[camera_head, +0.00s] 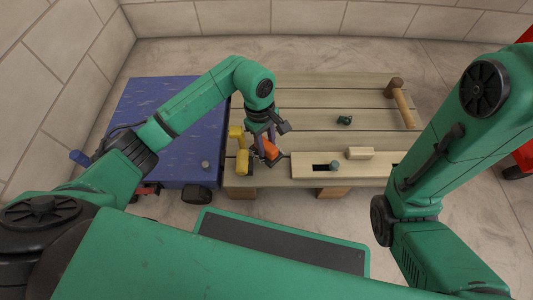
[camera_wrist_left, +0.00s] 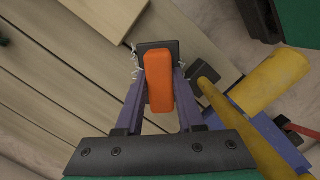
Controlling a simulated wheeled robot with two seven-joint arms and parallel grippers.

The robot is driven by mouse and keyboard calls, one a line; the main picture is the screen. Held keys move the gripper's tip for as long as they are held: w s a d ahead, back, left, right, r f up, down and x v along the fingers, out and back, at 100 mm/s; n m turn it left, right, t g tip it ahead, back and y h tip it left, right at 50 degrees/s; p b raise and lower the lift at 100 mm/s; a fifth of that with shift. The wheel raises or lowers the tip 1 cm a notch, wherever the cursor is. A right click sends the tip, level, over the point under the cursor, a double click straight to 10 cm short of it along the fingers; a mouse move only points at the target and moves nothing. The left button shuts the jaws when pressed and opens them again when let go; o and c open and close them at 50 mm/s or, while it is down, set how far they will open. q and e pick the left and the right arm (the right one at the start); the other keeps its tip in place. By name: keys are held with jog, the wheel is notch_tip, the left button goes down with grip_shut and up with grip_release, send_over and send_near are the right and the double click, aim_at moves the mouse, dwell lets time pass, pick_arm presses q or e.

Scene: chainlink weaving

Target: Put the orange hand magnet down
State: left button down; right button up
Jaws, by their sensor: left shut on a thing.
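The orange hand magnet (camera_head: 270,150) is between the fingers of my left gripper (camera_head: 262,149), low over the near left part of the wooden bench (camera_head: 300,100). In the left wrist view, the orange magnet (camera_wrist_left: 159,80) is an upright-looking block gripped by the two purple fingers of my left gripper (camera_wrist_left: 159,78). A dark plate (camera_wrist_left: 156,46) shows at its far end, and thin pale wire-like bits show beside the fingertips. I cannot tell whether the magnet touches the bench. My right arm is at the right, but its gripper is not seen.
A pale slotted wooden board (camera_head: 305,168), a small wood block (camera_head: 360,153), a green item (camera_head: 344,120) and a mallet (camera_head: 400,98) are rightward. A blue surface (camera_head: 150,105) adjoins left.

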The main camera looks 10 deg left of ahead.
pick_arm(q)
notch_tip(320, 180, down, 4)
jog(key=shift+r+b, duration=0.2)
jog(key=shift+b, duration=0.5)
jog(key=shift+f, duration=0.2)
jog(key=c, duration=0.5)
grip_release()
jog(key=shift+r, duration=0.15)
